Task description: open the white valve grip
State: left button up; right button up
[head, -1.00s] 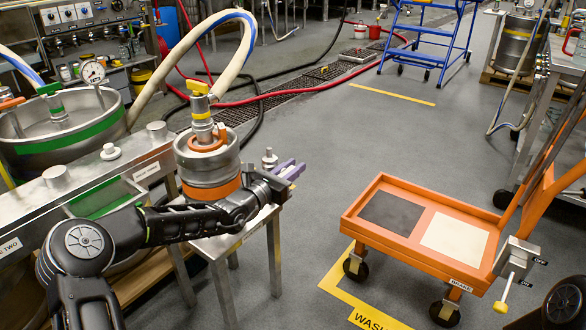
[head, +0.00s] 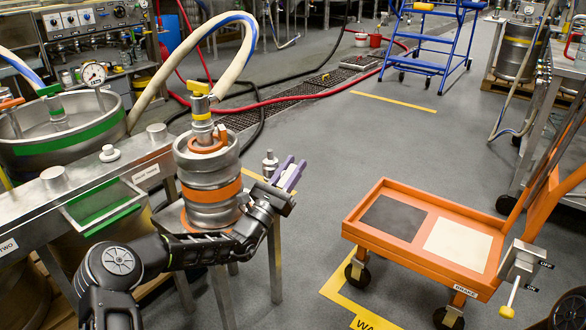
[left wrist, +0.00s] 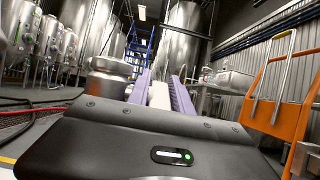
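My left gripper (head: 289,174) has purple fingers and stands beside the right side of the steel keg with an orange band (head: 208,185). Its fingers are apart in the left wrist view (left wrist: 160,84), with a whitish shape between them that I cannot identify. A small white stepped knob (head: 109,153) sits on the steel bench, well left of the gripper; I cannot tell whether it is the white valve grip. A yellow grip (head: 199,88) tops the keg's coupler, and a green grip (head: 49,90) tops the vat's fitting. My right gripper is out of view.
A small steel fitting (head: 270,162) stands just behind the left gripper. The steel bench (head: 70,190) runs along the left. An orange cart (head: 350,228) stands at right. A pale hose (head: 236,62) arches from the coupler.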

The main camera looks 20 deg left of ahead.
pick_arm(q)
jog(key=shift+o, duration=0.3)
jog(key=shift+s+a+f+p, duration=0.1)
jog(key=shift+s+a+p, duration=0.1)
jog(key=shift+s+p, duration=0.4)
jog(key=s+a+p, duration=0.4)
jog(key=s+p, duration=0.1)
jog(key=s, duration=0.6)
jog(key=shift+a+f, duration=0.2)
